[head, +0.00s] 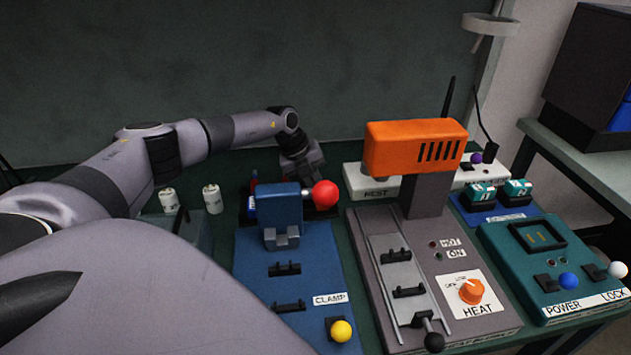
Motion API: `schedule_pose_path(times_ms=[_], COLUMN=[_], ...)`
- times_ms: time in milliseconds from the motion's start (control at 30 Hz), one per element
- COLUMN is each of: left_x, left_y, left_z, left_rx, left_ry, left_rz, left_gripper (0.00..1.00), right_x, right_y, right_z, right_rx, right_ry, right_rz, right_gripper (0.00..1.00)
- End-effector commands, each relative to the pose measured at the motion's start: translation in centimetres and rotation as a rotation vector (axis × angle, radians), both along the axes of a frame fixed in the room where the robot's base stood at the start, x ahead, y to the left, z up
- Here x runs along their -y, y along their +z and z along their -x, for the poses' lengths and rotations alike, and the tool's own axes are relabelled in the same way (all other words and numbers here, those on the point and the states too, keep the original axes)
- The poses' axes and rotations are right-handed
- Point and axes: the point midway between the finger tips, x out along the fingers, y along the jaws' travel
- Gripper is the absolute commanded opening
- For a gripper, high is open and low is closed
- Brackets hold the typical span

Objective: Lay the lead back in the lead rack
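My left gripper (303,168) is behind the blue clamp tower, close to the red ball knob (325,194). Its fingers point down and are mostly hidden, so I cannot tell whether they are open or shut, or hold anything. A dark holder (328,210) lies behind and around the clamp tower, with small red and blue pieces (252,205) at its left; I cannot tell whether it is the lead rack. No lead can be made out clearly there. My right gripper is not in view.
The blue clamp unit (315,257) has a yellow knob (341,331). Right of it stand the orange-headed heater (415,146), a white strip (357,178) at the back, a teal power box (561,249) and a blue tray (527,208). Two white cylinders (212,199) stand at left.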

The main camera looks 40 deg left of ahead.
Motion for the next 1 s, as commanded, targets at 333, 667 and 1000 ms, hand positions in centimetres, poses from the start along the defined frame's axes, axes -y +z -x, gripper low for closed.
schedule_pose_path(times_ms=[333,667,1000], left_x=[0.0,0.0,-0.5], left_y=[0.0,0.0,1.6], left_z=[0.0,0.0,0.5], left_rx=[0.001,0.001,0.002], left_ry=[0.0,-0.001,-0.001], left_rz=[0.001,0.0,0.0], left_gripper=[0.0,0.41,0.41], right_x=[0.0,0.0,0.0], right_y=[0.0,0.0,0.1], right_z=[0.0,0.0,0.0], right_rx=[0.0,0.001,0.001], right_ry=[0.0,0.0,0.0], right_rz=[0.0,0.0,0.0], right_gripper=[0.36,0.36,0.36])
